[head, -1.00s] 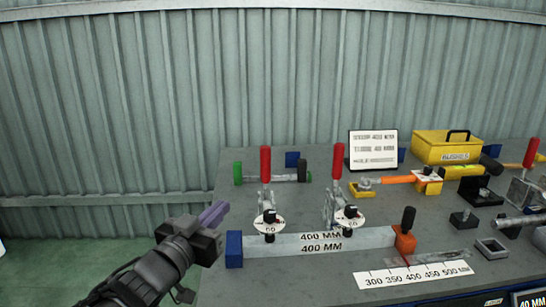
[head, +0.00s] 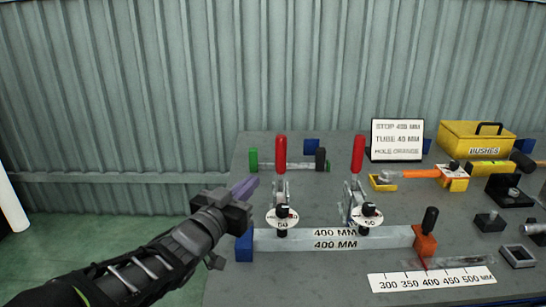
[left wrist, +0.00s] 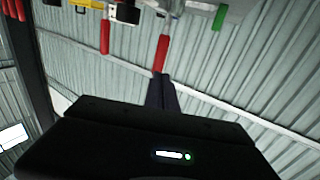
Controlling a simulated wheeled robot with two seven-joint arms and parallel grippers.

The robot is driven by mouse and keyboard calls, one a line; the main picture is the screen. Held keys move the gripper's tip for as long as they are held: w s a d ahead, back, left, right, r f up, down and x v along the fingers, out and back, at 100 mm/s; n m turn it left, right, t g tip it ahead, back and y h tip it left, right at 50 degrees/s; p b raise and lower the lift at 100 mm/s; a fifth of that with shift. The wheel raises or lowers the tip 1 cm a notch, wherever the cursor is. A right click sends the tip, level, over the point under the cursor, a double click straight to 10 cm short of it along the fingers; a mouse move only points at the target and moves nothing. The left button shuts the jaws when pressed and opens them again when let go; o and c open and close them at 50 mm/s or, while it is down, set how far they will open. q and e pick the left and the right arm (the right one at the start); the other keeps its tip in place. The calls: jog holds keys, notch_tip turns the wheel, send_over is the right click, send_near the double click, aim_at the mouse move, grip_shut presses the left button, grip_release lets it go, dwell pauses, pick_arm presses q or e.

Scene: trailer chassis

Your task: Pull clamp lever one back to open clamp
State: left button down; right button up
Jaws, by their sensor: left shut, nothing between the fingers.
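Two toggle clamps with red upright lever handles stand on the grey bench. The left clamp's red lever (head: 281,152) and the right clamp's red lever (head: 358,154) both point straight up. Each clamp has a round white dial and a black knob over the long grey bar marked 400 MM (head: 335,240). My left gripper (head: 246,188) is shut and empty, in the air to the left of the left clamp and apart from it. In the left wrist view, a red lever (left wrist: 161,53) appears just beyond the shut fingers (left wrist: 161,88). My right gripper does not show.
A blue block (head: 244,248) and an orange stop (head: 425,244) sit at the bar's ends. A green-ended rod (head: 300,165) lies behind the clamps. A white sign (head: 397,140), a yellow bushes box (head: 474,142) and several dark fixtures fill the right side.

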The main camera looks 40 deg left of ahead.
aim_at(278, 155)
pick_arm(q)
jog(key=w+p, duration=0.2)
jog(key=w, duration=0.1)
jog(key=w+a+p, duration=0.1)
jog(key=w+p, duration=0.1)
jog(key=w, duration=0.2)
jog(key=w+a+p, duration=0.1)
jog(key=w+p, duration=0.1)
jog(key=w, duration=0.2)
jog(key=shift+w, duration=0.2)
jog(key=shift+r, duration=0.1)
